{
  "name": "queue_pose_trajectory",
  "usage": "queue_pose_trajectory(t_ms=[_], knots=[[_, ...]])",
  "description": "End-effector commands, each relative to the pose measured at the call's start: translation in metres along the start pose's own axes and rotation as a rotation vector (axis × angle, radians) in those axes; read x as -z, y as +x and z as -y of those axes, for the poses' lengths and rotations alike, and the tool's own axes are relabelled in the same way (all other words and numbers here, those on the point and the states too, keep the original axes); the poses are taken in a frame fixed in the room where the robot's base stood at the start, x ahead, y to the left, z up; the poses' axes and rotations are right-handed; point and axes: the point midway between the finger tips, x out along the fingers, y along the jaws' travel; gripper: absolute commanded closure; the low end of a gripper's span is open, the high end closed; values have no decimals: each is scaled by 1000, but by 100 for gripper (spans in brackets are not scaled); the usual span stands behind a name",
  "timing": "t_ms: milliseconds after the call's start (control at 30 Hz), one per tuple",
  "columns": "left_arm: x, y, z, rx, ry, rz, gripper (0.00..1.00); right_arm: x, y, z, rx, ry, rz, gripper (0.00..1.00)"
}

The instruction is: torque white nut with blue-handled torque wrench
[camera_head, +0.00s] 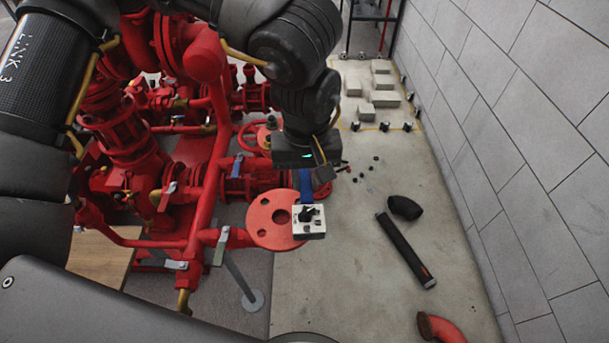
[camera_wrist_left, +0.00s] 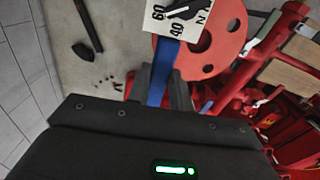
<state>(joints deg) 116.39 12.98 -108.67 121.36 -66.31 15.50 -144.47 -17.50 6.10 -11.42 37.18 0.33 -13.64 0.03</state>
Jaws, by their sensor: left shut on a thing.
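The torque wrench has a blue handle (camera_head: 306,187) and a white square head (camera_head: 309,232) with a black dial pointer. My left gripper (camera_head: 305,172) is shut on the blue handle. In the left wrist view, the handle (camera_wrist_left: 160,78) runs up from between the fingers to the white head (camera_wrist_left: 157,24), marked 60, 40 and N. The head overlaps the right edge of a round red flange (camera_head: 259,228) with several holes. I cannot tell whether it touches the flange. I cannot make out a white nut; the wrench head may hide it. My right gripper is not in view.
Red pumps and pipes fill the left side. A black cylinder (camera_head: 404,250), a black elbow (camera_head: 405,207) and a red elbow (camera_head: 442,328) lie on the floor at right. Several pale blocks (camera_head: 384,98) lie at the back. A tiled wall (camera_head: 520,130) bounds the right.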

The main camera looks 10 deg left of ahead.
Motion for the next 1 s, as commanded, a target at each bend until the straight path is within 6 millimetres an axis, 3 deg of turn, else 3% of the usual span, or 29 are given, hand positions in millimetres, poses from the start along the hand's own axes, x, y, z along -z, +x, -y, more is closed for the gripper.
queue_pose_trajectory(t_ms=[800, 1000], knots=[[0, -44, 0, -2, 0, -1, 100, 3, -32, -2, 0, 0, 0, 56], [0, -47, 0, -1, 0, 0, 100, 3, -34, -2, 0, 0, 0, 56]])
